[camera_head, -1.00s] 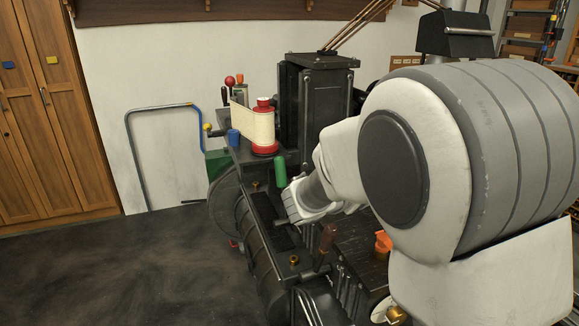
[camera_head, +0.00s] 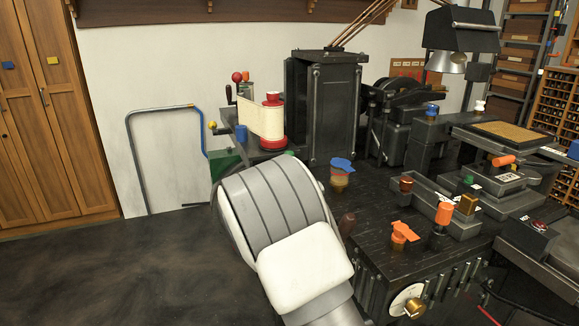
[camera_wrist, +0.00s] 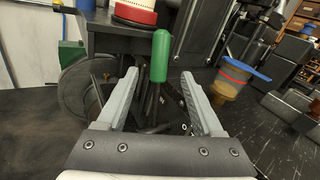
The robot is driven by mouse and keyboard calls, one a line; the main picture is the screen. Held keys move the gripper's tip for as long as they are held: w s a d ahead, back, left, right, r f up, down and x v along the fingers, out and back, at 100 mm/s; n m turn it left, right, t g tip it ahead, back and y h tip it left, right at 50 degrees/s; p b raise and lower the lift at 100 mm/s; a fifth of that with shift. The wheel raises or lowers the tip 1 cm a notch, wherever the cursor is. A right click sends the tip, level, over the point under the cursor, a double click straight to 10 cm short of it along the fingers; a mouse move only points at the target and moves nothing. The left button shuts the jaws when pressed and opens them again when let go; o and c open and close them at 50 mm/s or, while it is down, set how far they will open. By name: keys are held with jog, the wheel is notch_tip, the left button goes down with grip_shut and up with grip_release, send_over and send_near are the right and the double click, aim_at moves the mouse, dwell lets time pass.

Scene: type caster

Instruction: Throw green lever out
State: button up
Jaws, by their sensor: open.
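The green lever has a rounded green handle (camera_wrist: 160,56) on a dark rod. In the wrist view it stands upright, just beyond and between the fingertips of my gripper (camera_wrist: 160,76). My gripper is open, with one pale grey finger on each side and nothing held. I cannot tell whether a finger touches the lever. In the head view, my white and grey arm covers most of the lever, and only a sliver of green shows above it. My gripper is hidden there.
A paper roll on a red spool (camera_head: 262,120) stands behind the lever. A blue-topped brass part (camera_wrist: 232,78) is close to the right finger. A tall black column (camera_head: 325,105) rises behind. Orange knobs (camera_head: 403,234) sit on the dark machine top to the right. Floor at left is clear.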

jog(key=w, duration=0.4)
jog(key=w+d, duration=0.1)
jog(key=w, duration=0.3)
jog(key=w+d, duration=0.1)
jog(key=w, duration=0.3)
jog(key=shift+w+b, duration=0.1)
jog(key=shift+b, duration=0.3)
grip_shut()
dwell(0.9)
